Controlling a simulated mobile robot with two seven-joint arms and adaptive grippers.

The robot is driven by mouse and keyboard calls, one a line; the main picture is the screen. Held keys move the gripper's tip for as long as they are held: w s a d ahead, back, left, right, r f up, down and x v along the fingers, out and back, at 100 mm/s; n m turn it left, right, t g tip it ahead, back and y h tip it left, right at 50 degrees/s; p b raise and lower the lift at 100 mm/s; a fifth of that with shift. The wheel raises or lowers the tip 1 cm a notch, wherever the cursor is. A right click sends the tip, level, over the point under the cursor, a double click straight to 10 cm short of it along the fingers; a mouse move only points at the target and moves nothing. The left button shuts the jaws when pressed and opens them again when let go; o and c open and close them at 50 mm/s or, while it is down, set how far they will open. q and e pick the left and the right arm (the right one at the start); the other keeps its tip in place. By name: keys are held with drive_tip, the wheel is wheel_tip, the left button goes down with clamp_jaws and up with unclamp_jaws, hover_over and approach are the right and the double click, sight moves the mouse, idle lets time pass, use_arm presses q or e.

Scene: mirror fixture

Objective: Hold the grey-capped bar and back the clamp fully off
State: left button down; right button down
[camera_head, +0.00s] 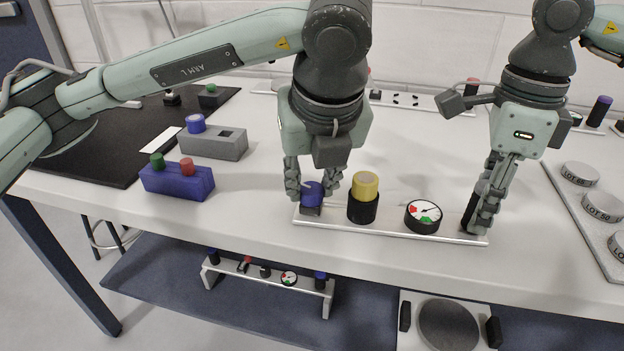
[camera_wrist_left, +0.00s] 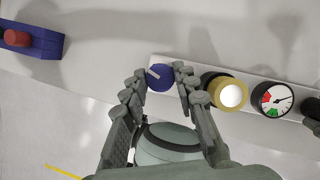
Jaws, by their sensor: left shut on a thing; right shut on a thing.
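A long pale fixture plate (camera_head: 400,236) lies near the table's front edge. At its left end is a blue knob (camera_head: 312,192) with a light pointer line, on a dark base. My left gripper (camera_head: 311,196) comes down from above and is shut on the knob; the left wrist view shows the knob (camera_wrist_left: 160,77) between the fingertips. At the plate's right end stands a dark upright bar (camera_head: 469,212). My right gripper (camera_head: 481,218) is shut on it and hides most of it. I cannot see a grey cap there.
Between the grippers stand a yellow-capped black cylinder (camera_head: 364,196) and a round gauge (camera_head: 423,216). A blue block (camera_head: 178,183) with green and red buttons and a grey block (camera_head: 212,145) lie left. A tray of lot discs (camera_head: 584,205) lies right.

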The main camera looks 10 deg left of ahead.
use_arm(q)
drive_tip(key=c, duration=1.2)
unclamp_jaws()
drive_tip(key=shift+o, duration=0.2)
drive_tip(key=v, duration=1.2)
